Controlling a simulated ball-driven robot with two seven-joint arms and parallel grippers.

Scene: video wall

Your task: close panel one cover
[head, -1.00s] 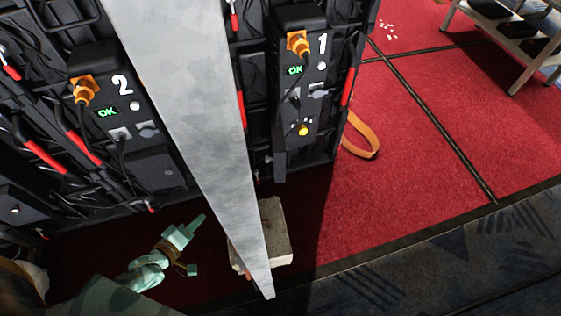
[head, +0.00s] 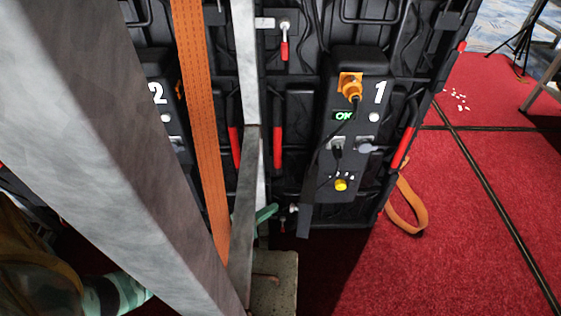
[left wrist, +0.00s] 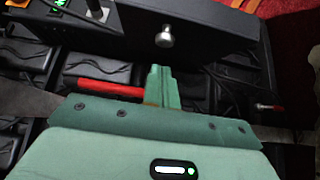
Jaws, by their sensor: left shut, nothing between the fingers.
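Panel one (head: 350,110) is the black box marked 1, with a lit green display. A dark flap, which looks like its cover (head: 307,205), stands out at its lower left, seen nearly edge-on, with the yellow knob (head: 340,184) exposed beside it. In the left wrist view, a dark plate (left wrist: 215,45) with a silver knob (left wrist: 165,37), apparently this cover, lies just beyond my fingertips. My teal left gripper (head: 266,214) is shut and empty, close left of the flap, partly hidden by a grey beam; its fingers also show in the wrist view (left wrist: 158,82). Contact is unclear.
A large grey diagonal beam (head: 110,120) and an orange strap (head: 202,130) stand in front, hiding much of panel two (head: 158,110). A pale block (head: 274,285) lies on the floor below. Red carpet (head: 480,200) is open at right.

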